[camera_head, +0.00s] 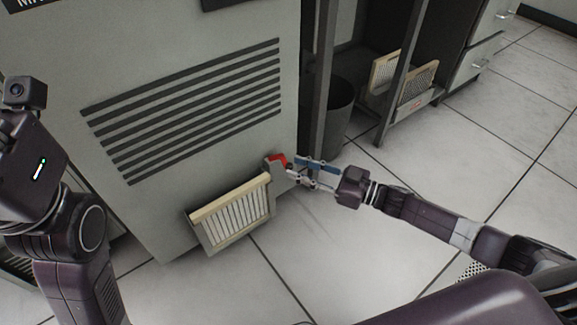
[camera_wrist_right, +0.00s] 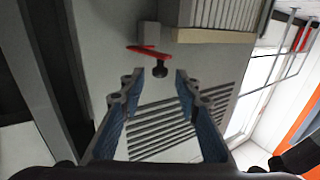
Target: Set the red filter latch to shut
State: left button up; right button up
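The red filter latch (camera_head: 276,160) is on the lower right corner of the grey cabinet, by a cream-edged filter (camera_head: 232,212) in a tilted frame. In the right wrist view the latch (camera_wrist_right: 148,50) is a thin red bar with a dark knob (camera_wrist_right: 160,69) beside it. My right gripper (camera_head: 296,174) is just right of the latch. In the wrist view its blue-padded fingers (camera_wrist_right: 159,76) are apart, with the knob at or just beyond the gap between the tips; contact cannot be told. My left arm shows at the left edge; its gripper is out of view.
The cabinet front has a slotted vent (camera_head: 190,108) above the filter. A dark post (camera_head: 322,80) and a dark bin (camera_head: 335,112) stand close behind my right gripper. More filters (camera_head: 415,85) stand in a rack at the back. The tiled floor (camera_head: 320,250) in front is clear.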

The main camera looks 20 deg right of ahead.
aim_at(289, 164)
jog(key=shift+b+x, duration=0.5)
jog(key=shift+x, duration=1.2)
jog(key=shift+c, duration=0.2)
grip_shut()
